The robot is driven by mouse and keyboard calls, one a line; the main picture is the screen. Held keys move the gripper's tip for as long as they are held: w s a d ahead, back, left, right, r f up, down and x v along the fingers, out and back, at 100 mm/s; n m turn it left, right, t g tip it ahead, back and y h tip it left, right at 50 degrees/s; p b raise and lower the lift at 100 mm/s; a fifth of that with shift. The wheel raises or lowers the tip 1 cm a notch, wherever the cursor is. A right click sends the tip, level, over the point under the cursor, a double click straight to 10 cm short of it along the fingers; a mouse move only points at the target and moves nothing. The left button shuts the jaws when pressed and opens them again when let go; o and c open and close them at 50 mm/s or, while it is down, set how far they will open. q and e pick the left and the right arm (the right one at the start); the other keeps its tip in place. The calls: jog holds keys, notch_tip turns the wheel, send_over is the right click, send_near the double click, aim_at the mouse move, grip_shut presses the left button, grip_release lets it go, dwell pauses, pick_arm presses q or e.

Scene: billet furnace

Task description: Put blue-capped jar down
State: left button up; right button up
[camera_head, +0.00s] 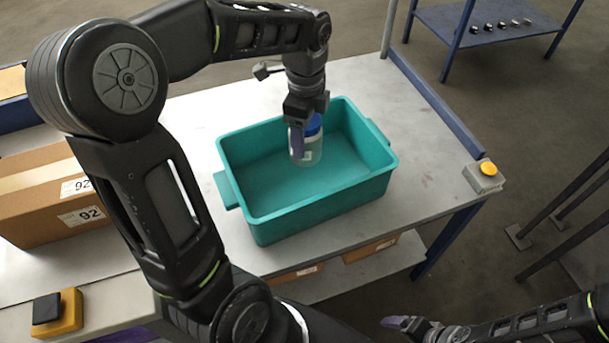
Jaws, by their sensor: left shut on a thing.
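The blue-capped jar (312,150) is clear with a blue lid and a pale label. It is upright, within the outline of the teal bin (325,205) on the grey table. I cannot tell whether its base touches the bin's floor. My left gripper (304,125) reaches down from above and is shut on the jar near its cap, hiding part of it. The bin looks otherwise empty.
A cardboard box (40,195) marked 92 stands on the table's left. A yellow-button box (485,175) sits at the right corner, and a yellow and black switch (57,313) at the lower left. A blue shelf (485,25) with small metal pieces stands behind.

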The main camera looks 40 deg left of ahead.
dwell(0.3)
pick_arm(q)
send_over(305, 181)
jog(key=shift+f, duration=3.1)
jog(key=shift+f, duration=1.85)
jog(key=shift+f, duration=0.1)
